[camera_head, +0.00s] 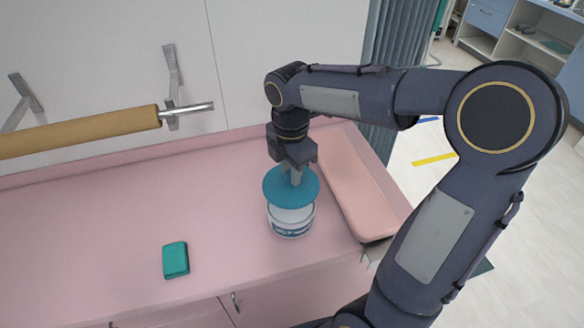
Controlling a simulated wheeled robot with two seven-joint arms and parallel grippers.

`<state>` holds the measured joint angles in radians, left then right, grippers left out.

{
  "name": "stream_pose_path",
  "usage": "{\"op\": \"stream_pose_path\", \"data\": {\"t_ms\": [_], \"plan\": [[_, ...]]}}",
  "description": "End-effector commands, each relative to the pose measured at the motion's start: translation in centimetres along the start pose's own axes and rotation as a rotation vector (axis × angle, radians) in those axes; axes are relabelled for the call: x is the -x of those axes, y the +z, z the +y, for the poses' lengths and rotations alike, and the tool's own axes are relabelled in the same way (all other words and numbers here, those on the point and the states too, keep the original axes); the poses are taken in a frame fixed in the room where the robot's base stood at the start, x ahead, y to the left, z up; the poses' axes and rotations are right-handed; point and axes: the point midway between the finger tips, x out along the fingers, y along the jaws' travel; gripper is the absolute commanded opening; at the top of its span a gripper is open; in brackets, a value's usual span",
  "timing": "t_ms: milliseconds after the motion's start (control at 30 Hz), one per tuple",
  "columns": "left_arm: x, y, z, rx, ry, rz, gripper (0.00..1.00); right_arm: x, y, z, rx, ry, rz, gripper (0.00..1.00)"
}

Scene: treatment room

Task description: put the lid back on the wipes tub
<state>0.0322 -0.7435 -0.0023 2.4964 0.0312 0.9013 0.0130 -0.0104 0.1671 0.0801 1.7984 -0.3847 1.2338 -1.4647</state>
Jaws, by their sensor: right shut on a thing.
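The wipes tub (291,221) is a white tub with a dark printed band, standing upright on the pink counter. The lid (277,188) is a teal disc above the tub's opening, hiding its far part. The tub's white upper part shows below the lid's near edge. My right gripper (295,178) points down and is shut on the lid from above, at its middle. I cannot tell whether the lid touches the tub's rim. My left gripper is not in view.
A small teal block (175,260) lies on the pink counter (110,240) to the left. A long salmon-pink pad (355,190) lies right of the tub. A brown roll (80,133) hangs on wall brackets at the back left. The counter's left part is mostly clear.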

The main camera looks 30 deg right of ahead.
Motion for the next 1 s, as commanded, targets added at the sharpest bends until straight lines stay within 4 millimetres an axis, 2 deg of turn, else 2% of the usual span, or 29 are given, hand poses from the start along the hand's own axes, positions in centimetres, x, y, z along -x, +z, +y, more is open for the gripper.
{"op": "stream_pose_path", "data": {"t_ms": [267,633,800,1000], "plan": [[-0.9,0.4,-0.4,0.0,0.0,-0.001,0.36,-1.0,-0.1,0.1,-0.003,-0.001,0.0,0.02],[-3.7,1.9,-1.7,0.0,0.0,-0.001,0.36,-4.6,-0.1,0.1,-0.003,0.0,0.0,0.02],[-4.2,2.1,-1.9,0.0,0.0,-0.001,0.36,-5.8,-0.1,0.1,-0.003,-0.001,0.0,0.02],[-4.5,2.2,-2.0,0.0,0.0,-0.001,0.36,-6.3,-0.1,0.1,-0.003,-0.001,0.0,0.02]]}}
